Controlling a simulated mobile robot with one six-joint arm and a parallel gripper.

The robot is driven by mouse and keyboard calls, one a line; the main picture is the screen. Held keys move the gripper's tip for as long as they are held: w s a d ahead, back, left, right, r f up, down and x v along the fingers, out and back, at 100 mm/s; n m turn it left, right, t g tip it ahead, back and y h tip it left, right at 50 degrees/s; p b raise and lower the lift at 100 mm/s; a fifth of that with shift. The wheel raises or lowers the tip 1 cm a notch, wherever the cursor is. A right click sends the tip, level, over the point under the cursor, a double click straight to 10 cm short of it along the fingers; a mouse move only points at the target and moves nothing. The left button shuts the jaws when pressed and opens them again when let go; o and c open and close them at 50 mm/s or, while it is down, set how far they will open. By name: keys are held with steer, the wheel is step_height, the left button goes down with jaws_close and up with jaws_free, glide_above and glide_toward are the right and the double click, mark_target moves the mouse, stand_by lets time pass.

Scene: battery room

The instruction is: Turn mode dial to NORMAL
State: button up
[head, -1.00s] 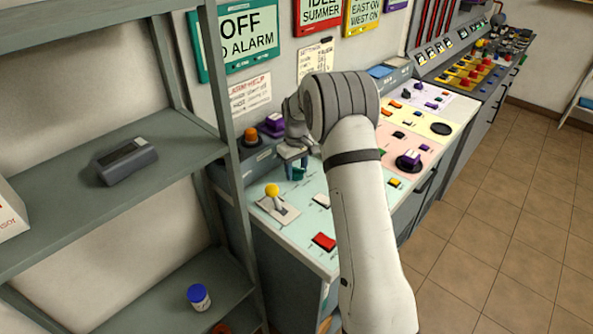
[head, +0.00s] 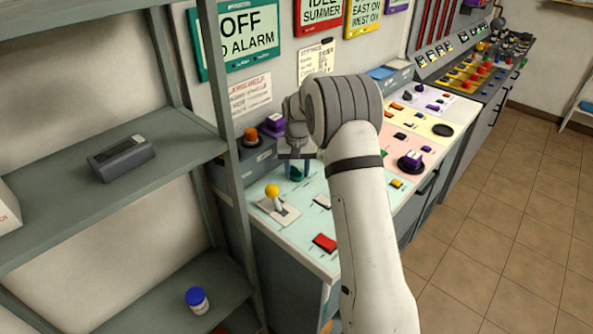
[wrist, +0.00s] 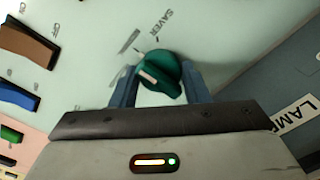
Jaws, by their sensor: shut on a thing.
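The mode dial (wrist: 160,73) is a green knob with a pale pointer mark on a mint panel (wrist: 90,70). In the wrist view the word SAVER is printed beyond it, and another label at its left is too blurred to read. The pale mark points toward the upper left in that view. My gripper (wrist: 158,90) is shut on the dial, one blue finger on each side. In the head view my gripper (head: 297,168) is over the panel's back part, and the dial is mostly hidden by the fingers.
A yellow-knobbed lever (head: 272,191) and a red switch (head: 324,243) are on the same panel near the dial. An orange knob (head: 251,134) and a purple knob (head: 274,124) stand behind. A grey shelf unit (head: 240,200) is close on the left.

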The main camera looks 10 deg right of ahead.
mark_target(297, 169)
stand_by(0.4)
steer(key=o, duration=1)
step_height(297, 169, up, 8)
steer(key=shift+f+b, duration=0.2)
steer(key=shift+b, duration=0.2)
steer(key=shift+r, duration=0.15)
